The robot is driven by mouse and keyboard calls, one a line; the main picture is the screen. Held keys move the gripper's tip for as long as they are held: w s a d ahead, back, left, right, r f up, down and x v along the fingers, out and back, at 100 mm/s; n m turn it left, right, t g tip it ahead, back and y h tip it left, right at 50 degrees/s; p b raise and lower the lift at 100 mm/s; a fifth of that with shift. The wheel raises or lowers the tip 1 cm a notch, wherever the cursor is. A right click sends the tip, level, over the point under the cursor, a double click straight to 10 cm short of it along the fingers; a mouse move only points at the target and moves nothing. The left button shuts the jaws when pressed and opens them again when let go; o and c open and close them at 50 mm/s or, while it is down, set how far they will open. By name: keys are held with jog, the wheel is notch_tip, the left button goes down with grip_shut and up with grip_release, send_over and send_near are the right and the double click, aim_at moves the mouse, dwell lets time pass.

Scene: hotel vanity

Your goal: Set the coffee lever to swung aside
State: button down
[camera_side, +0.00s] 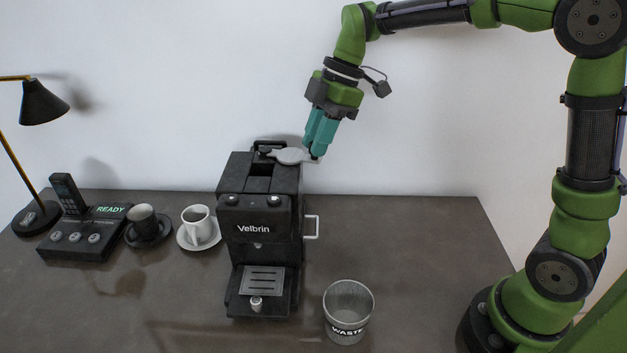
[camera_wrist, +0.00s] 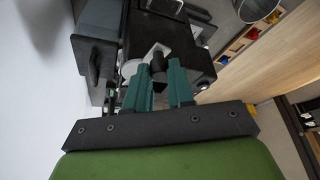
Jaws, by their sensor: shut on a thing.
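The black coffee machine (camera_side: 258,208), labelled Velbrin, stands on the vanity. Its flat grey coffee lever (camera_side: 290,156) lies across the top and points right, its end reaching past the machine's right edge. My gripper (camera_side: 315,154) comes down from above right and is shut on the lever's outer end. In the wrist view, the two teal fingers of my gripper (camera_wrist: 160,70) stand on either side of a dark knob (camera_wrist: 158,66) at the lever's end. The fingers partly hide the lever there, and the machine's top (camera_wrist: 160,35) lies beyond.
A glass waste bin (camera_side: 348,315) stands in front, right of the machine. Left are a white cup (camera_side: 197,217) on a saucer, a dark cup (camera_side: 144,220), a phone base (camera_side: 82,235) and a lamp (camera_side: 43,102).

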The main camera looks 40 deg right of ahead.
jog(key=shift+w+d+n, duration=0.2)
jog(key=shift+d+n, duration=0.05)
jog(key=shift+n, duration=0.05)
jog(key=c, duration=1)
grip_release()
jog(key=v, duration=1.7)
jog(key=shift+w, duration=0.2)
